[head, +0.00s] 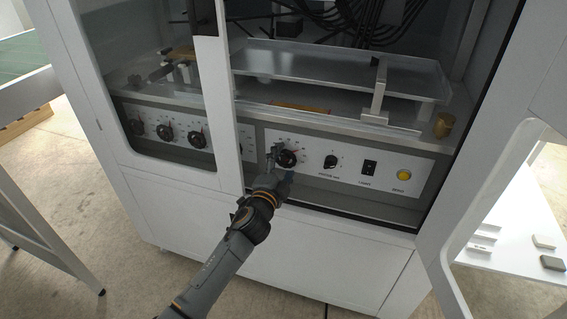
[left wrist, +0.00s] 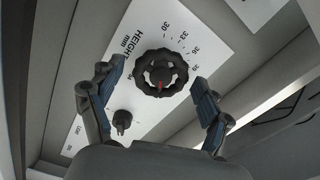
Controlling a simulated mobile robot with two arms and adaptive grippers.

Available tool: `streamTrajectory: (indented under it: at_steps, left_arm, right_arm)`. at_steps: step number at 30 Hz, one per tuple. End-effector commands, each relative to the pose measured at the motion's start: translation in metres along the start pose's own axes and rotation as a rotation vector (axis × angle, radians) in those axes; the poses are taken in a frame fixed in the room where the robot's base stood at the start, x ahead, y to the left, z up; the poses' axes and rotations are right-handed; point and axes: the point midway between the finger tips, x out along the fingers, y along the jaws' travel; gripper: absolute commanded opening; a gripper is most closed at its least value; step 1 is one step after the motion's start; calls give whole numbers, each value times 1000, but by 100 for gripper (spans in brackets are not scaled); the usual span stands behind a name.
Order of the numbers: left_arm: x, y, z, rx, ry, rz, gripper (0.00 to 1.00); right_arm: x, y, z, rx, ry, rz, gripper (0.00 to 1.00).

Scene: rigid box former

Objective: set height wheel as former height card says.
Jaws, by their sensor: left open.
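The height wheel (head: 288,158) is a dark round knob on the white panel inside the box former. In the left wrist view, the wheel (left wrist: 163,72) has a black scalloped rim and a small red mark near its lower edge. Its scale is labelled HEIGHT mm, with 30, 33, 36 and 39 readable; other numbers are hidden or unclear. My left gripper (head: 280,167) is at the wheel. Its fingers are spread open on both sides of the wheel in the left wrist view (left wrist: 158,78), with visible gaps. I cannot make out a height card. My right gripper is not in view.
A smaller black knob (head: 330,161), a black switch (head: 369,167) and a yellow button (head: 404,175) sit right of the wheel. A white door post (head: 224,110) stands close left. A metal tray (head: 340,68) is above. A white table (head: 510,240) with small blocks stands right.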

Motion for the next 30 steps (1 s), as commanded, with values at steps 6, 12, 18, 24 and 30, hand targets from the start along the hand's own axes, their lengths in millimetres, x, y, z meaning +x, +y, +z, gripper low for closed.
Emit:
streamTrajectory:
  at_steps: [6,12,18,24,30]
  left_arm:
    - [-8,0,0,0,-1,-1,78]
    - [-39,1,1,0,1,1,78]
    - [-80,1,0,-1,0,2,78]
    - [-110,1,0,0,0,1,78]
    - [-120,0,0,0,0,0,78]
  right_arm:
    - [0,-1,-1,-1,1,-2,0]
    - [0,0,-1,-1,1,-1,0]
    - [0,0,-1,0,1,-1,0]
    - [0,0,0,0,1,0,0]
    - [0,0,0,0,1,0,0]
